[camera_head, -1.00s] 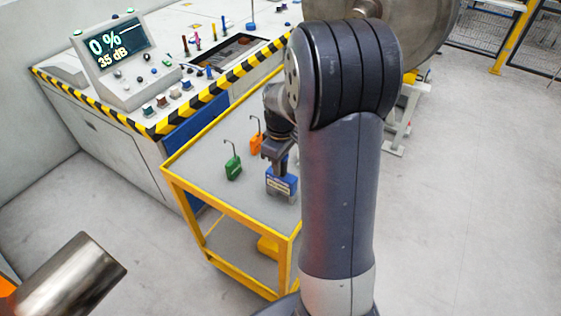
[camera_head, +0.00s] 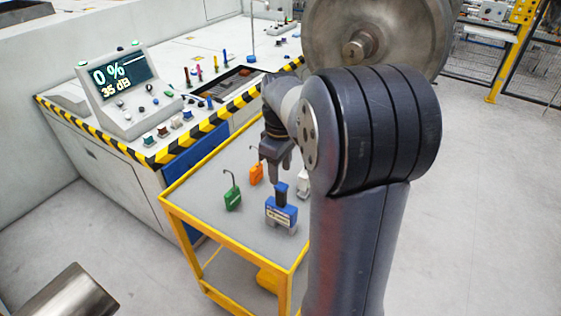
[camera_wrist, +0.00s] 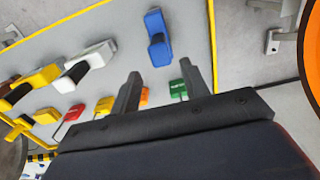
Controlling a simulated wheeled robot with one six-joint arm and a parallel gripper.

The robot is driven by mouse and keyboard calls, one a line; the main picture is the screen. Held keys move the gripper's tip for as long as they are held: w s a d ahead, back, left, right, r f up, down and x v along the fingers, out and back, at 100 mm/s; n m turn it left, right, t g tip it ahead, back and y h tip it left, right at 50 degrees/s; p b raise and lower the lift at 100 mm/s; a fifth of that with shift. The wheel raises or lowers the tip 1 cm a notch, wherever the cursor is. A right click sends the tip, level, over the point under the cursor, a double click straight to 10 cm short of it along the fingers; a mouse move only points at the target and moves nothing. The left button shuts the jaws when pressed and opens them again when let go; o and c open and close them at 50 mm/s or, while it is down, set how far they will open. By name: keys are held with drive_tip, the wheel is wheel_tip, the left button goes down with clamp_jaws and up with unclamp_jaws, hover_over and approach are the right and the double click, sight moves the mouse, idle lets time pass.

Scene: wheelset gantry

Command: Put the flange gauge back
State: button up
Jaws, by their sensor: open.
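Green (camera_head: 232,196) and orange (camera_head: 256,172) padlocks stand beside the block. White (camera_wrist: 88,62) and yellow (camera_wrist: 38,82) tools lie on the cart in the wrist view. A control desk (camera_head: 125,95) is at left; a large metal wheel (camera_head: 340,30) stands behind.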

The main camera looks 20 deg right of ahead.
drive_tip(key=shift+r, duration=1.4)
